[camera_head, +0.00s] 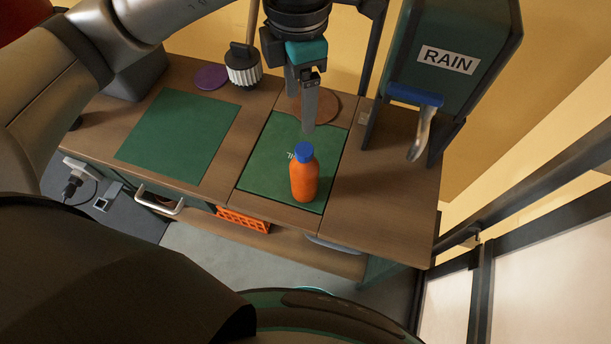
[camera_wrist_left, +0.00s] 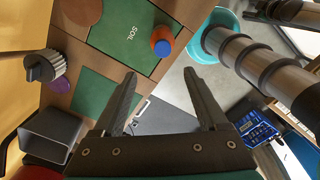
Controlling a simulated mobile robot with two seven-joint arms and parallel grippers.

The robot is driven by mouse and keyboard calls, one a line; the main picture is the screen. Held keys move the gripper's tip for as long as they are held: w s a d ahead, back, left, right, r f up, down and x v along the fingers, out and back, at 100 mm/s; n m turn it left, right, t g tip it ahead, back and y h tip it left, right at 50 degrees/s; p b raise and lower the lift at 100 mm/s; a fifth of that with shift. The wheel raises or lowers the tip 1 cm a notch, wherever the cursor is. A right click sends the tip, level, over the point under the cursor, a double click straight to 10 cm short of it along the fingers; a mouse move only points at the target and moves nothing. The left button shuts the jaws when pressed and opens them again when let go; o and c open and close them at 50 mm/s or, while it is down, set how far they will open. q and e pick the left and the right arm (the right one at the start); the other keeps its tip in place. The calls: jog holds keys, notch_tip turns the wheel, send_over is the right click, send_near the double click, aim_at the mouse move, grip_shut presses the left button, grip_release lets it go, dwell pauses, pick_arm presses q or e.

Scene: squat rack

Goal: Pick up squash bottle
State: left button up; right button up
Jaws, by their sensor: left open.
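The squash bottle (camera_head: 304,182) is orange with a blue cap and stands upright on a green mat (camera_head: 262,160) on the wooden bench. My left gripper (camera_head: 303,112) is above and behind the bottle in the head view, fingers pointing down, open and empty. Its fingers do not touch the bottle. In the left wrist view the bottle (camera_wrist_left: 161,34) is seen from above, beyond the fingertips of the open gripper (camera_wrist_left: 160,76). My right gripper is not in view.
A dark box labelled RAIN (camera_head: 448,60) with a spout stands right of the mat. A second green mat (camera_head: 178,136) lies bare to the left. An orange crate (camera_head: 243,220) sits below the bench top.

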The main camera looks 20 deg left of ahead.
aim_at(304, 149)
pick_arm(q)
notch_tip(304, 149, down, 8)
jog(key=f, duration=0.5)
jog(key=shift+s+d+f+b, duration=0.1)
jog(key=shift+d+b, duration=0.15)
jog(key=shift+b, duration=0.05)
grip_shut()
dwell(0.4)
